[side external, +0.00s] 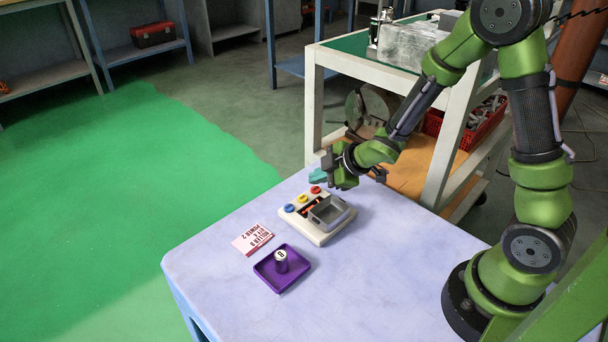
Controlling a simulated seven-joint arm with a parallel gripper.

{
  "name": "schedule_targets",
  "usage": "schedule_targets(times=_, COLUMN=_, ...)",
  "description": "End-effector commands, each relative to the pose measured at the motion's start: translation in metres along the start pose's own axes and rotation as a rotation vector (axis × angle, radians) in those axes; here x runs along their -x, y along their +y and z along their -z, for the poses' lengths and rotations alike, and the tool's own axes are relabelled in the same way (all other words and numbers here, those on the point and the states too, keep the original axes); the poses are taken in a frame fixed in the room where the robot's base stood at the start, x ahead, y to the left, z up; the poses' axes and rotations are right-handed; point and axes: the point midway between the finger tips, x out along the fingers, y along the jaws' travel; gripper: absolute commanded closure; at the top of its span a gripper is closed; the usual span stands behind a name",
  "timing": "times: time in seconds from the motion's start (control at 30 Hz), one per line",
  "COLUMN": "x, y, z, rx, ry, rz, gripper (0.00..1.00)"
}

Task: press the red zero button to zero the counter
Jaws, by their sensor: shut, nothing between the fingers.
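The counter (313,238) is a pale box on the table, with a dark display showing some red and a grey open bin on its top. Three buttons run along its left edge: a blue one (289,208), a yellow one (302,198) and the red button (315,189) at the far end. My gripper (339,180) is shut and empty. It is just beyond the counter's far end, above and to the right of the red button in the picture. It appears apart from the button, though the exact gap is hard to tell.
A purple tray (267,272) holding a dark cylinder with a white top (281,260) stands in front of the counter. A printed card (252,239) lies to the left. A teal item (317,175) is behind the red button. The table's right side is clear.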

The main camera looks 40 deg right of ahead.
Motion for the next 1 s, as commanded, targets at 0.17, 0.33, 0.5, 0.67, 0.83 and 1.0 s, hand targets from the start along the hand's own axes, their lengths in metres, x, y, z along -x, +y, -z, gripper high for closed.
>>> schedule_targets(times=0.17, x=0.0, y=0.0, z=0.0, rx=0.0, ry=0.0, rz=0.0, gripper=1.0)
schedule_targets(times=0.33, x=0.0, y=0.0, z=0.0, rx=0.0, ry=0.0, rz=0.0, gripper=1.0)
schedule_targets(times=0.5, x=-0.0005, y=-0.0005, z=-0.0005, rx=0.0, ry=0.0, rz=0.0, gripper=1.0)
schedule_targets(times=0.67, x=-0.0041, y=-0.0032, z=-0.0032, rx=0.0, ry=-0.001, rz=0.001, gripper=1.0)
schedule_targets(times=0.83, x=-0.0061, y=-0.0042, z=-0.0046, rx=0.0, ry=0.0, rz=0.0, gripper=1.0)
schedule_targets(times=1.0, x=-0.006, y=-0.0041, z=-0.0045, rx=0.0, ry=0.0, rz=0.0, gripper=1.0)
